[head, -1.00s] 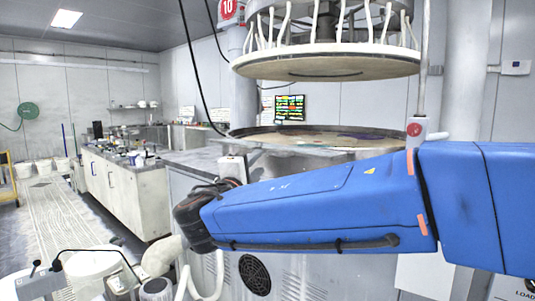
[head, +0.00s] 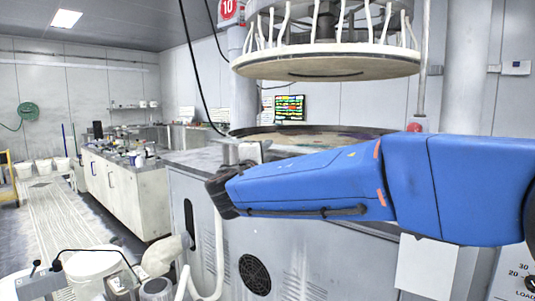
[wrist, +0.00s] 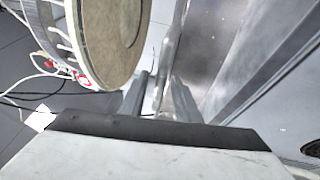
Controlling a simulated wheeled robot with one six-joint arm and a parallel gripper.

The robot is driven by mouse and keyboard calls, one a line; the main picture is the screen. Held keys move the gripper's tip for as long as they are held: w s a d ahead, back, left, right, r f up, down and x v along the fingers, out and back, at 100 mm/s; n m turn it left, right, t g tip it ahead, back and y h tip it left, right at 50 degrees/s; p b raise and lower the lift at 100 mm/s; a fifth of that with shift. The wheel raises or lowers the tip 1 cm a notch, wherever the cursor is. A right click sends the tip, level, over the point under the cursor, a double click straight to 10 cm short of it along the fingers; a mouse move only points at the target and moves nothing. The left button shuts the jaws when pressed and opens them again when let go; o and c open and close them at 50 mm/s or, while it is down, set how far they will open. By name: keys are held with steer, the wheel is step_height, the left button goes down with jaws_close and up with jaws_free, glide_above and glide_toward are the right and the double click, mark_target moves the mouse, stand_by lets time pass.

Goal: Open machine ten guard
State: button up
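Machine ten, a grey cabinet (head: 288,255) with a red "10" sign (head: 228,10), stands in front of me. Its round lower platen (head: 310,136) lies under a raised upper plate (head: 325,65). I cannot clearly pick out the guard in the head view. There my gripper's fingers are hidden; its pale body shows above my blue arm at the cabinet's near top edge. In the wrist view my gripper (wrist: 160,98) has its two grey fingers apart. A slim grey upright bar (wrist: 168,65) shows between or beyond them; I cannot tell whether they touch it.
A red button (head: 415,127) sits at the machine's right side. A long bench (head: 125,190) with small items runs along the left. White tubs and a lamp-like arm (head: 100,252) are at the lower left.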

steer(key=shift+c, duration=0.5)
jaws_close()
steer(key=shift+w+d+r, duration=0.1)
steer(key=shift+r, duration=1.4)
steer(key=shift+o, duration=0.5)
jaws_free()
steer(key=v, duration=1.7)
steer(key=shift+s, duration=0.25)
